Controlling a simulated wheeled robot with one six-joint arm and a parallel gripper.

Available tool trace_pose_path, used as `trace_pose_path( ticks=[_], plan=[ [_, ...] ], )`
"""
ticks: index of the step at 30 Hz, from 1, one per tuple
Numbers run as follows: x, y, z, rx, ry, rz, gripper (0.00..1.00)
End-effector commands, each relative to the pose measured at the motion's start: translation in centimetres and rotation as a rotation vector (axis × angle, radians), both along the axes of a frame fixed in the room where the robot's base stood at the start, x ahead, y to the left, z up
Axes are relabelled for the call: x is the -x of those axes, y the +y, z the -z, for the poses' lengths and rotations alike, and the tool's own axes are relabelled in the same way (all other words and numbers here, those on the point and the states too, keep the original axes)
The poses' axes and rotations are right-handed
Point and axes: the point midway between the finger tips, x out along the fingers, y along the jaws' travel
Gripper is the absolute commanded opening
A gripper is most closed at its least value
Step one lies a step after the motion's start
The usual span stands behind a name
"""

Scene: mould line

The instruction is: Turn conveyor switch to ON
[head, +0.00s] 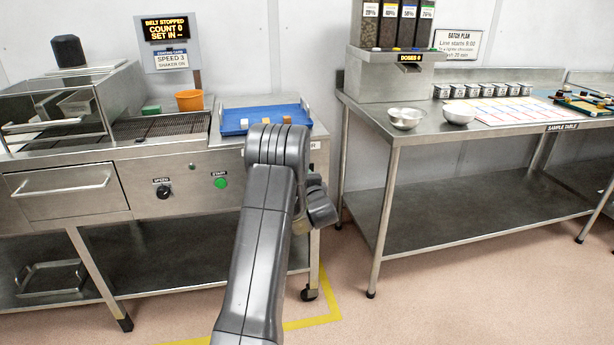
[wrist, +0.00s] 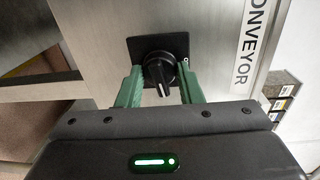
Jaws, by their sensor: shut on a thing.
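The conveyor switch (wrist: 164,70) is a black rotary knob on a dark square plate, seen in the wrist view on a steel panel. Its white pointer mark faces down toward my gripper. My gripper (wrist: 160,88) has its green fingers on either side of the knob and is shut on it. A white CONVEYOR label (wrist: 248,45) is to the right of the switch. An ON or OFF marking on the plate is not readable. In the head view my arm hides the switch and the fingers.
In the head view, a display (head: 165,29) reads BELT STOPPED, COUNT 0. The SPEED knob (head: 163,191) and green START button (head: 221,183) are on the machine front. A blue tray (head: 236,128) lies on top. A steel sample table (head: 385,133) stands right, beyond a floor gap.

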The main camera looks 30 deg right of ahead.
Motion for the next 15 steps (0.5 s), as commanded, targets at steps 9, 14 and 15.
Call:
trace_pose_path(
  ticks=[9, 14, 15],
  plan=[
    [0.04, -0.09, -0.01, -0.14, -0.033, 0.002, 0.1],
    [0.05, -0.1, 0.02, -0.168, -0.04, 0.001, 0.1],
    [0.05, -0.1, 0.02, -0.172, -0.041, 0.002, 0.1]
  ],
)
